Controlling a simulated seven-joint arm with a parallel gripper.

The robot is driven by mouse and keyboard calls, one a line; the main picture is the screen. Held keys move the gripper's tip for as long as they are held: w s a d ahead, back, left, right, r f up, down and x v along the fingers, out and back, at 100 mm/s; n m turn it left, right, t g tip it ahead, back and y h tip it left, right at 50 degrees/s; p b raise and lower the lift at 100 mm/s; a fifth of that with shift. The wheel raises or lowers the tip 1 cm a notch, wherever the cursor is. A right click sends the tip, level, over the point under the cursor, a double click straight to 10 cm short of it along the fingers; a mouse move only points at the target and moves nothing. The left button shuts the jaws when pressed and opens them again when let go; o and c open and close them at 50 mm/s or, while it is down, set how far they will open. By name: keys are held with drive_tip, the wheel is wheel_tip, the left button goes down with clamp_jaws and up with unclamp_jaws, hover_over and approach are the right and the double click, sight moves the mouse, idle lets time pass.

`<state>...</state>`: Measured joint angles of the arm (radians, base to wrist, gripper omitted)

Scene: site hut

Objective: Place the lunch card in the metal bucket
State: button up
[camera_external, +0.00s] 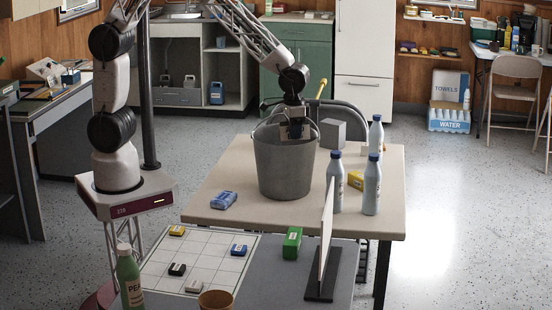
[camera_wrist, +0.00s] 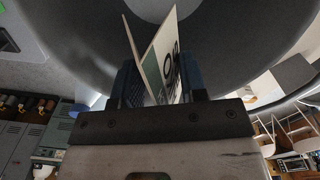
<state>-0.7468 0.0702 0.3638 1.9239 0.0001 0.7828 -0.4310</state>
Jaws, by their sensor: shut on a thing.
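The metal bucket (camera_external: 285,170) is grey and stands upright on the beige table, its handle raised. My gripper (camera_external: 293,127) points down at the bucket's mouth, with its fingers at about rim height. In the wrist view my gripper (camera_wrist: 160,88) is shut on the lunch card (camera_wrist: 163,62), a pale folded card with dark print and a green patch. The bucket's grey curved wall (camera_wrist: 80,35) fills the upper part of that view around the card. The card is too small to make out clearly in the external view.
Bottles (camera_external: 335,182) and a grey box (camera_external: 331,133) stand right of the bucket. A blue packet (camera_external: 223,200) lies to its left. In front are a gridded board (camera_external: 205,262), a green box (camera_external: 292,242) and an upright white panel (camera_external: 326,230). The table's left front is mostly clear.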

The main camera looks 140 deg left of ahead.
wheel_tip(320, 180, down, 14)
drive_tip(key=shift+r, duration=0.2)
drive_tip(key=shift+f, duration=0.1)
idle(0.4)
drive_tip(key=shift+f, duration=1.85)
drive_tip(key=shift+f, duration=0.5)
drive_tip(key=o, duration=0.9)
wheel_tip(320, 180, up, 13)
